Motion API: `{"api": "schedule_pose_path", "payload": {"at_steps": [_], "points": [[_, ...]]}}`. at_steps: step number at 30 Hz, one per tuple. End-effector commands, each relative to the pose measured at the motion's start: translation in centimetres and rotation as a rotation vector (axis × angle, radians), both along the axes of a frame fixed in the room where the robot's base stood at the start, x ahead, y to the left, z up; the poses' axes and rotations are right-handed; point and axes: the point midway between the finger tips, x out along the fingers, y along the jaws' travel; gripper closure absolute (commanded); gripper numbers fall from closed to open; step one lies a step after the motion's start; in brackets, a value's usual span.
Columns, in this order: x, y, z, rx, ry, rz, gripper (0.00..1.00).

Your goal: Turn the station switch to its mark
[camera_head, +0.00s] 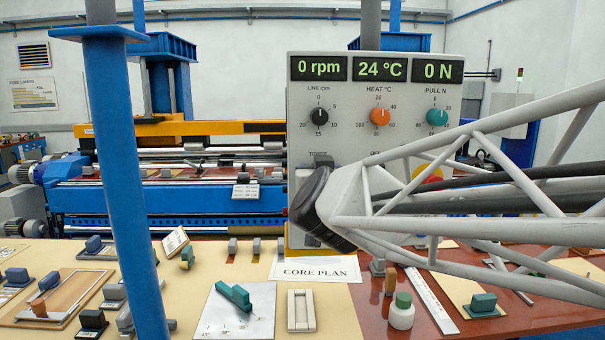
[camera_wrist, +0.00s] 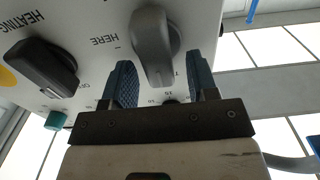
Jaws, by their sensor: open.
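The grey station switch (camera_wrist: 155,48) shows in the wrist view on the light panel, its handle running nearly up and down the picture. A "HERE" label (camera_wrist: 108,41) with a short dash mark is printed to its left, and the handle does not line up with that dash. My gripper (camera_wrist: 161,70) is open, with one blue ribbed finger on each side of the handle's lower part. I cannot tell whether either finger touches it. In the head view, a grey knob (camera_head: 320,160) shows in part on the panel, while my arm's dark end hides what lies below.
A black knob (camera_wrist: 42,68) by a "HEATING" label sits left of the switch in the wrist view. The panel (camera_head: 345,110) carries three displays and three small dials. Below it, the bench holds a green lever (camera_head: 234,296) and a "CORE PLAN" card (camera_head: 315,268).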

Motion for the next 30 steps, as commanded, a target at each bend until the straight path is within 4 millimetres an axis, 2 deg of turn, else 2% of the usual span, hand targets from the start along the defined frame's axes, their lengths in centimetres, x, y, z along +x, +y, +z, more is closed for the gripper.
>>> {"api": "schedule_pose_path", "payload": {"at_steps": [14,21,24,30], "points": [[0.58,-0.02,0.04,0.0,-0.001,0.0,0.47],[0.57,-0.02,0.03,0.0,0.0,0.0,0.84],[0.57,-0.01,0.03,0.0,0.0,0.0,0.96],[0.57,-0.03,0.03,0.009,0.0,0.0,0.96]]}}
